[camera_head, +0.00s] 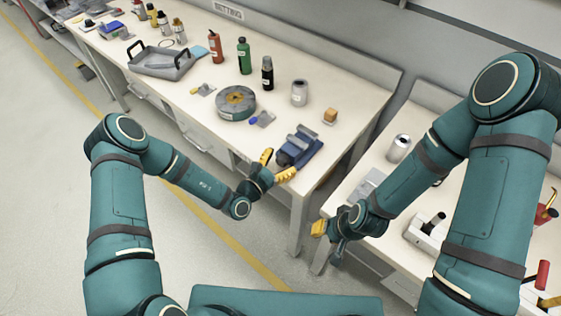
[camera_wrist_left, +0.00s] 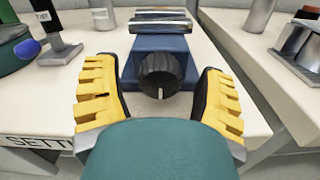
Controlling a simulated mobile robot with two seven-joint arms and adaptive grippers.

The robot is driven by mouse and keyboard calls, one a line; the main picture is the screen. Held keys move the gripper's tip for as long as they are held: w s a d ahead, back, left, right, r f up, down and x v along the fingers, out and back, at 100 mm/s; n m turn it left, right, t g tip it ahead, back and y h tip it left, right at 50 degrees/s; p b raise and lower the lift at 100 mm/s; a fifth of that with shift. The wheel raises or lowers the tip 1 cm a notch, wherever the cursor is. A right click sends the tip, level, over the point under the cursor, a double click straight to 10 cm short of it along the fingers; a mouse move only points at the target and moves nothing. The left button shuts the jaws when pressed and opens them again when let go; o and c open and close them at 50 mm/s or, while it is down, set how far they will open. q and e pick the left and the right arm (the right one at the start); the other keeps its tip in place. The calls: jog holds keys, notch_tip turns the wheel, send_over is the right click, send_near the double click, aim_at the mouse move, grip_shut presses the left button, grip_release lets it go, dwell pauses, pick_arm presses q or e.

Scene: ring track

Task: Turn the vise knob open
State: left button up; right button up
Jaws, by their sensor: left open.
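The blue vise (camera_head: 299,147) stands near the front right corner of the left-hand workbench in the head view. In the left wrist view the vise (camera_wrist_left: 140,44) has metal jaws at its far end, and its black ribbed knob (camera_wrist_left: 160,74) faces the camera with a white mark at its lower middle. My left gripper (camera_head: 277,166) is at the knob end of the vise. Its yellow fingers (camera_wrist_left: 160,100) are open, one on each side of the knob, with gaps visible. My right gripper (camera_head: 328,232) hangs beside the right-hand bench, away from the vise; its finger opening is unclear.
A round grey-green reel (camera_head: 236,113), a grey can (camera_head: 299,93) and an orange block (camera_head: 330,115) stand on the bench near the vise. Bottles and a grey tray (camera_head: 160,68) are farther back. Another can (camera_head: 398,148) stands on the right-hand bench.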

pick_arm(q)
jog(key=c, duration=1.2)
grip_shut()
jog(key=n+p, duration=0.2)
jog(key=n, duration=0.1)
jog(key=shift+r, duration=0.1)
jog(key=shift+n+p, duration=1)
jog(key=shift+n, duration=0.9)
